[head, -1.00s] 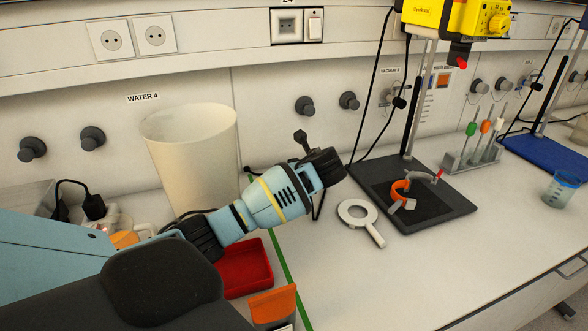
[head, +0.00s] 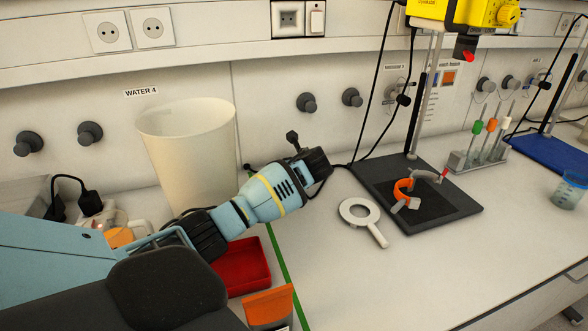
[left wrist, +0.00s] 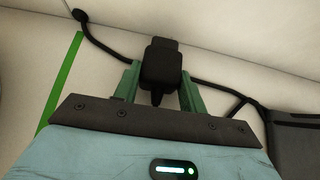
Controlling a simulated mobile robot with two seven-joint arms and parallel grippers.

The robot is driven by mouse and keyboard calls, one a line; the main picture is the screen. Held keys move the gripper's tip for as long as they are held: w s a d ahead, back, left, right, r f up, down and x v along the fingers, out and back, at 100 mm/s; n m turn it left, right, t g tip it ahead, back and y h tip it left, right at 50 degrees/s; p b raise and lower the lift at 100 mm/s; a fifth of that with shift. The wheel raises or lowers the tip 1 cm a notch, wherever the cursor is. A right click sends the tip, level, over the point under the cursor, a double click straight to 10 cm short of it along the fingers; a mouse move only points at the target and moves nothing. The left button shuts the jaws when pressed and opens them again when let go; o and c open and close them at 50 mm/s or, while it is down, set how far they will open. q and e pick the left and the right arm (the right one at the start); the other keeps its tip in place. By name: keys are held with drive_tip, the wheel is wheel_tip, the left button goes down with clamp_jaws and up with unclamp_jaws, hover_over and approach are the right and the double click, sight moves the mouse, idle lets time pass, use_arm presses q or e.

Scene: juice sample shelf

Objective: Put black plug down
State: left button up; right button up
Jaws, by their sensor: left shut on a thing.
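In the left wrist view, a black plug (left wrist: 162,65) sits between the two green fingers of my left gripper (left wrist: 160,85), which is shut on it. The pale bench surface shows behind it, with a black cable passing behind the fingers. In the head view, my left gripper (head: 326,165) is above the bench between the white bucket and the stand; its fingers and the held plug are mostly hidden by my own wrist. I cannot tell how high the plug is above the bench. My right gripper is not in view.
A stand base (head: 463,209) and white ring with handle (head: 362,217) are to the right. A white bucket (head: 190,155) and red tray (head: 243,268) are at left. Another black plug (head: 90,203) is at far left.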

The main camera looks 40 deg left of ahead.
use_arm(q)
drive_tip(key=shift+f, duration=0.15)
drive_tip(key=o, duration=1.2)
drive_tip(key=shift+o, duration=0.2)
drive_tip(key=shift+r, duration=0.2)
drive_tip(key=p+v, duration=0.2)
drive_tip(key=v, duration=1)
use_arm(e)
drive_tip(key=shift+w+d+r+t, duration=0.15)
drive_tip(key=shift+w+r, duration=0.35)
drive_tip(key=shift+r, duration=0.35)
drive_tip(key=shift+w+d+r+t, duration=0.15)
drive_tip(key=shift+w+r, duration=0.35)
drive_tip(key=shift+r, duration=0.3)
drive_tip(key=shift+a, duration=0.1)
